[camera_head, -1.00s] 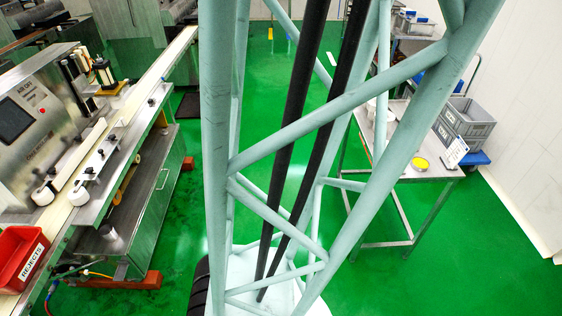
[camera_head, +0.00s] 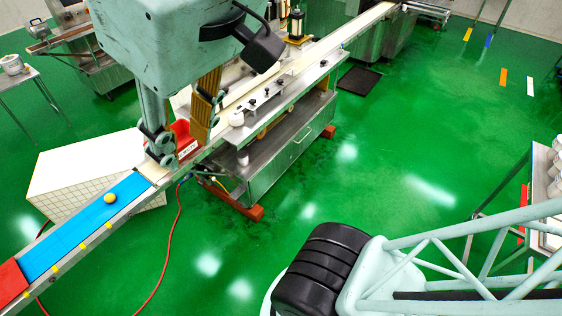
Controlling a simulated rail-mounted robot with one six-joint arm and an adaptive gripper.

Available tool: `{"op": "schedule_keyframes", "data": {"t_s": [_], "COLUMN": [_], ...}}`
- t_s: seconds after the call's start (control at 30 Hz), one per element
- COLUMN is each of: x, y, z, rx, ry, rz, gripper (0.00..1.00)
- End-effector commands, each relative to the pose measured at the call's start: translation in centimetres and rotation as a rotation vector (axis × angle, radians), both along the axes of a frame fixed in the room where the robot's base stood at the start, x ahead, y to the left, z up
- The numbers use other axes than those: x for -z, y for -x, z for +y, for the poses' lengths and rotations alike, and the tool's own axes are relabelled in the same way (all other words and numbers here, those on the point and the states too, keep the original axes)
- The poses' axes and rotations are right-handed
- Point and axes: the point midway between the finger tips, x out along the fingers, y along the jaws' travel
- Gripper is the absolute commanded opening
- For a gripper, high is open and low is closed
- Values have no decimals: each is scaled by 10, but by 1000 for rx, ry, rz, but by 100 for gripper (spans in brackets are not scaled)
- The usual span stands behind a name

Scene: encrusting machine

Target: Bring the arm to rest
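My gripper (camera_head: 178,146) hangs down from the upper left, in front of the machine and its conveyor line. Its fingers stand apart, with part of a red bin (camera_head: 181,134) showing between them, and nothing is held in them. My lattice arm link (camera_head: 455,262) runs across the lower right, beside a dark ribbed joint. I cannot tell how high the gripper is above the belt.
A yellow ball (camera_head: 109,198) lies on the blue belt (camera_head: 72,235), below left of the gripper. A white tiled block (camera_head: 82,170) stands behind the belt. The steel machine (camera_head: 285,135) is right of the gripper. Green floor is clear in the middle.

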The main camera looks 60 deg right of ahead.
Motion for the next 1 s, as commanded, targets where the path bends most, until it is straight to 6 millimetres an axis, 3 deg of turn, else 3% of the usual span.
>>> {"op": "schedule_keyframes", "data": {"t_s": [0.03, 0.57, 1.0], "x": [18, 20, 54], "y": [13, 13, 11], "z": [1, 1, 2], "rx": [25, 27, 23], "ry": [-19, -20, -19], "rz": [30, 34, 28], "gripper": [28, 28, 28]}}
